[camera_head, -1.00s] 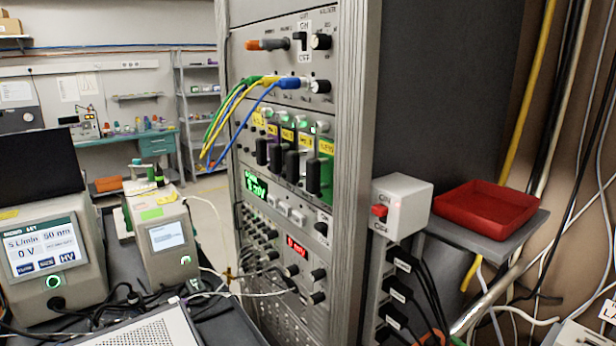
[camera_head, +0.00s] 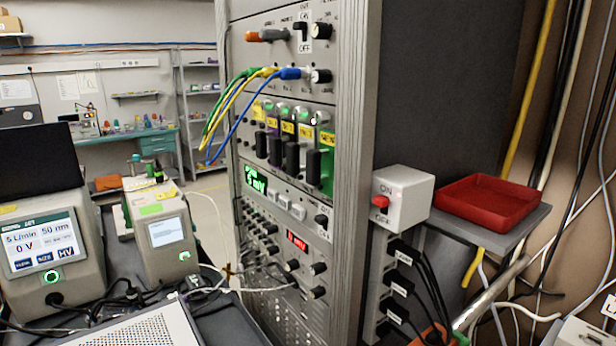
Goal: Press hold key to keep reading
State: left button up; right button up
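The instrument rack (camera_head: 352,150) stands in the middle. A module in it has a lit green display (camera_head: 256,181) with a reading ending in "mV"; its digits are too small to read surely. A few pale keys (camera_head: 282,200) sit just right of this display. Their labels are too small to read, so I cannot tell which is the hold key. Neither of my grippers shows, and nothing is seen touching these keys.
A white box with a red switch (camera_head: 382,200) and a red tray (camera_head: 488,202) are right of the rack. Cables (camera_head: 402,285) hang below the box. Two instruments with screens (camera_head: 40,245) (camera_head: 167,231) stand left. Yellow, green and blue leads (camera_head: 228,112) loop out from the rack front.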

aim_at(284, 202)
jog(key=j+z, duration=0.1)
jog(key=j, duration=0.4)
jog(key=k+j+z, duration=0.1)
jog(key=j, duration=0.45)
jog(key=j+z, duration=0.1)
jog(key=j, duration=0.4)
jog(key=k, duration=0.05)
